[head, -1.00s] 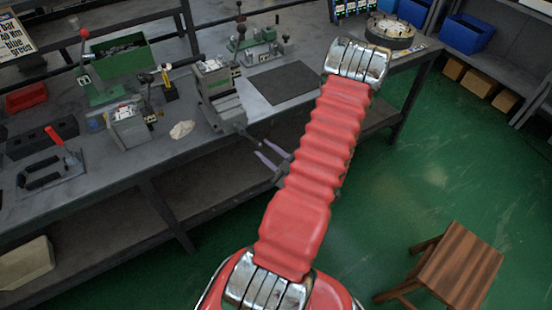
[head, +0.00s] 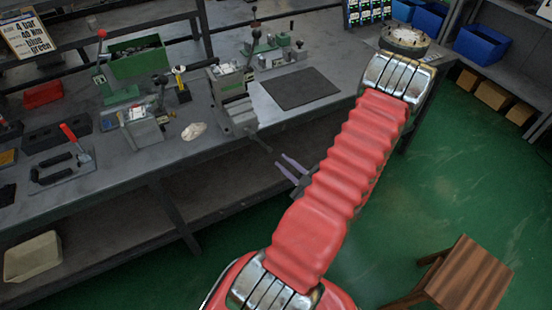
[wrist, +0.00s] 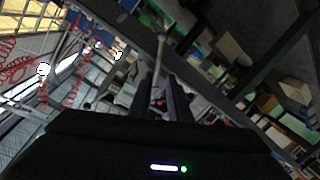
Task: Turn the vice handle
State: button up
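The grey vice (head: 236,108) stands at the front edge of the workbench, left of my arm. Its thin dark handle bar (head: 260,144) sticks out past the bench edge toward my gripper. My gripper (head: 280,159) is off the bench front, just right of and below the handle, with its two pale fingers apart. In the wrist view my gripper's dark fingers (wrist: 162,92) stand apart, with a thin grey bar above them. I see nothing held. Whether the fingers touch the handle cannot be told.
The bench (head: 120,170) carries a red-handled clamp (head: 66,160), a green bin (head: 140,62), a pale rag (head: 194,131) and a dark mat (head: 300,88). A wooden stool (head: 462,275) stands at the lower right. The green floor between is clear.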

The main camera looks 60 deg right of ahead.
jog(key=shift+w+d+f, duration=0.2)
jog(key=shift+f, duration=0.05)
jog(key=shift+c, duration=0.6)
jog(key=d+f+g, duration=0.1)
jog(key=g, duration=0.1)
jog(key=d+f+g, duration=0.1)
jog(key=g, duration=0.1)
jog(key=d+f+m+g+y, duration=0.1)
jog(key=shift+w+f+g, duration=0.1)
jog(key=shift+f+g, duration=0.3)
grip_shut()
jog(key=s+a+r+m+g+y, duration=0.2)
jog(key=a+r+m+g, duration=0.45)
jog(key=g, duration=0.25)
jog(key=w+a+r+n+t, duration=0.3)
jog(key=w+a+r, duration=1.1)
jog(key=a+r, duration=0.3)
jog(key=s+a+r+n+t+y, duration=0.1)
jog(key=a+r, duration=0.3)
jog(key=a, duration=0.6)
jog(key=s+a+r+n+t+y, duration=0.1)
jog(key=a+r, duration=0.4)
jog(key=a, duration=0.6)
jog(key=shift+a+n+y, duration=0.2)
jog(key=shift+n+y, duration=0.55)
jog(key=shift+y, duration=0.25)
